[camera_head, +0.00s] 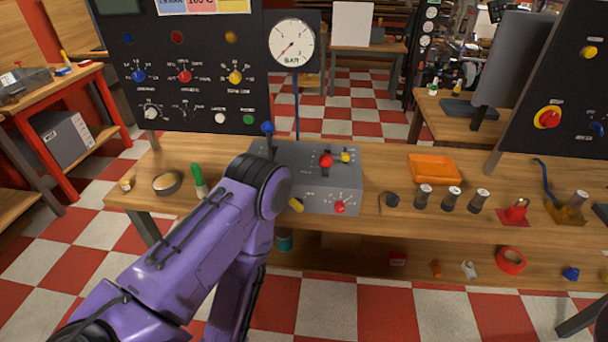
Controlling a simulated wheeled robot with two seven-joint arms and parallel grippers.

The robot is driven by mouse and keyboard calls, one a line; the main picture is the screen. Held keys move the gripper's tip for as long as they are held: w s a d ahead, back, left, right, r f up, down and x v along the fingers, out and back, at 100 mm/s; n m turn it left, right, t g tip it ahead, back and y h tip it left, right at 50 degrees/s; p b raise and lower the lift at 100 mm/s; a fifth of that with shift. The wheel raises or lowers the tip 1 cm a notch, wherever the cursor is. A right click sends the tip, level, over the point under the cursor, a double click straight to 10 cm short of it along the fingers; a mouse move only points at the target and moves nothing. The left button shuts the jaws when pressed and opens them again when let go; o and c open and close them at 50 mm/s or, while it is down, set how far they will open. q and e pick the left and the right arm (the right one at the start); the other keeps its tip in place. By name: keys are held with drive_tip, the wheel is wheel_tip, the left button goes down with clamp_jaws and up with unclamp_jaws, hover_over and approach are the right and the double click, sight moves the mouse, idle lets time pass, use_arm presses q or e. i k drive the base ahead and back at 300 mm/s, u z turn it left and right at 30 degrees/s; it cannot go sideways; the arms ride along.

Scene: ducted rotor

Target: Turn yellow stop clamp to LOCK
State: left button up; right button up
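A grey control box (307,178) stands on the wooden bench, partly hidden on its left by my purple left arm. On its top a yellow piece (346,157) sits beside a red-knobbed lever (326,160). A yellow handle (297,205) also shows low on the box's front, close to my arm. I cannot tell for sure which yellow part is the stop clamp, and no LOCK mark is readable. A red dial knob (340,207) is on the front. My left arm's joint is in front of the box; its gripper is not visible. My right gripper is not in view.
A blue-knobbed lever (268,128) rises at the box's back left. A pressure gauge (292,43) stands behind. On the bench are a green-handled tool (198,178), a round tin (167,183), an orange tray (434,168) and several dark cylinders (451,198).

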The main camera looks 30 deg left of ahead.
sight(295, 203)
drive_tip(key=z, duration=0.5)
drive_tip(key=i, duration=0.5)
drive_tip(key=u, duration=1.85)
